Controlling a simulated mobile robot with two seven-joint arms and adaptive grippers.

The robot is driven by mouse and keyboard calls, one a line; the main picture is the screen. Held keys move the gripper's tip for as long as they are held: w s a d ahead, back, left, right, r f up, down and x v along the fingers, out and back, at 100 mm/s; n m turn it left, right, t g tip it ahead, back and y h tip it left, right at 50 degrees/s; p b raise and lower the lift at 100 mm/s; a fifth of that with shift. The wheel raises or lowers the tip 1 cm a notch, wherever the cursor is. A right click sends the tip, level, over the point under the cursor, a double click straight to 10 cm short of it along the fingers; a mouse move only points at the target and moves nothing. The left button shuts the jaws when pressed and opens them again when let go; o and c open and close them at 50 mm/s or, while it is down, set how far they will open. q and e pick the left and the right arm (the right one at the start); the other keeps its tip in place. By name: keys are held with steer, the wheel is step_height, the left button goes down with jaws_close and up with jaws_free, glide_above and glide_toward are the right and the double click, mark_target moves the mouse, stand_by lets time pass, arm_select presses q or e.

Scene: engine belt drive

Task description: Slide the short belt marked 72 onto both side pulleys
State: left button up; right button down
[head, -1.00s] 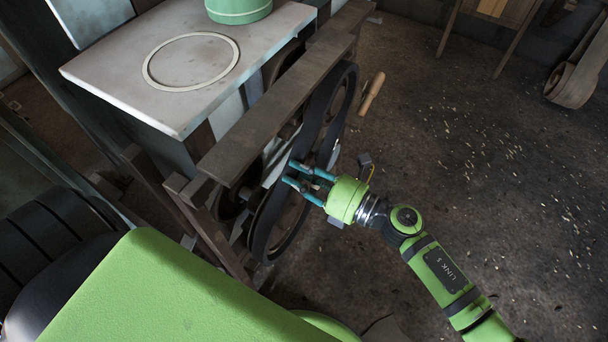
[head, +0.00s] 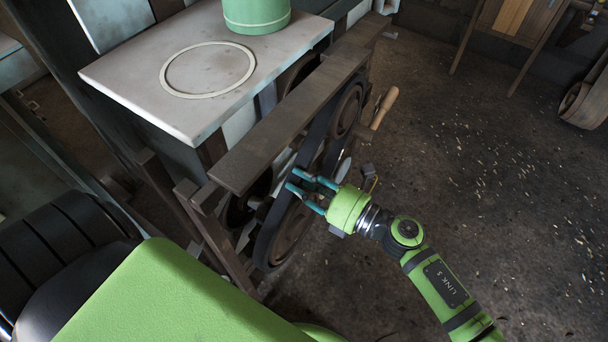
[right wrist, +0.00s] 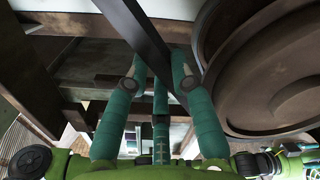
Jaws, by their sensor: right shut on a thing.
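The belt (head: 313,142) is a dark flat band running along the side of the machine between two pulleys; I cannot read its marking. The near pulley (head: 291,232) is low by the gripper and the far pulley (head: 347,112) is further back. The band appears to pass around both, but how it sits on the rims is unclear. My right gripper (head: 298,187) is shut on the belt between the pulleys. In the right wrist view the belt (right wrist: 142,32) runs down between my teal fingers (right wrist: 155,85), beside a large brown pulley (right wrist: 285,75). My left gripper is not in view.
A wooden beam (head: 275,130) runs above the pulleys. The pale tabletop (head: 130,80) carries a thin ring (head: 166,76) and a green cylinder (head: 256,14). A wooden crank handle (head: 385,106) sticks out beyond the far pulley. The floor (head: 470,230) at the right is open.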

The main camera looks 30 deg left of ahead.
steer(key=shift+a, duration=0.1)
steer(key=c, duration=1)
jaws_free()
steer(key=shift+f, duration=0.1)
steer(key=shift+f, duration=0.1)
steer(key=d, duration=0.7)
steer(key=d+b, duration=0.1)
steer(key=d, duration=0.6)
steer(key=s+d+b, duration=0.1)
steer(key=d, duration=0.7)
steer(key=shift+r, duration=0.2)
